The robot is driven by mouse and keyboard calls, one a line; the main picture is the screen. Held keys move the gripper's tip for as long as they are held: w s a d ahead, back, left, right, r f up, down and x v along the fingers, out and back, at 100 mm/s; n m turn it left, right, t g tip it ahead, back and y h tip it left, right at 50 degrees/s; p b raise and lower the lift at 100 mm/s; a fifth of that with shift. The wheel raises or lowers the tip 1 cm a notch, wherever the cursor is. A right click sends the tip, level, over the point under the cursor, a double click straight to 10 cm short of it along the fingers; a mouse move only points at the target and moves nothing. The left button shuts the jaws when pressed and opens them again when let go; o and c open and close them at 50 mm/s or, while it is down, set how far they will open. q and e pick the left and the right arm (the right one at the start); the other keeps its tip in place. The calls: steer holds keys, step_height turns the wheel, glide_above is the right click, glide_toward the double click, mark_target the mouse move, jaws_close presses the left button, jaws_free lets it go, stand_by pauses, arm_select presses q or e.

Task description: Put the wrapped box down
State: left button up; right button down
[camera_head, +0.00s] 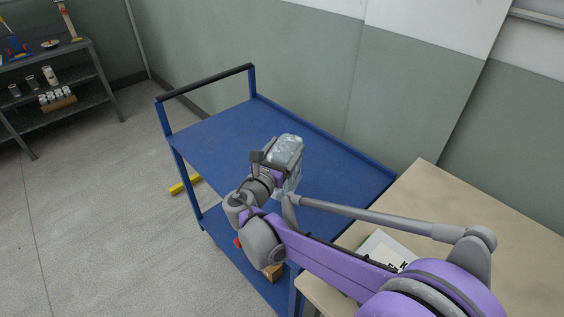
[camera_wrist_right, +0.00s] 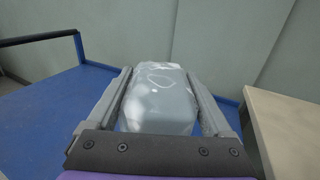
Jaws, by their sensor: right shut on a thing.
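The wrapped box (camera_head: 287,152) is a pale grey block in shiny clear film. My right gripper (camera_head: 275,163) is shut on it over the blue cart's top shelf (camera_head: 217,135). In the right wrist view the box (camera_wrist_right: 160,98) sits between the two fingers of the right gripper (camera_wrist_right: 160,100), with blue shelf around it. I cannot tell whether the box touches the shelf or is held just above it. The underside of the box is hidden. My left gripper is not in view.
The blue cart has a black handle (camera_head: 207,83) at its far left end and raised rims. A wooden table (camera_head: 437,194) stands close on the right with a printed sheet (camera_head: 385,250). The shelf left of the box is clear. A grey rack (camera_head: 85,75) stands far left.

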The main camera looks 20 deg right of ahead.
steer(key=shift+f+b, duration=0.3)
steer(key=shift+f, duration=1.8)
jaws_free()
steer(key=shift+f, duration=0.15)
steer(key=v, duration=1.2)
steer(key=shift+r, duration=0.25)
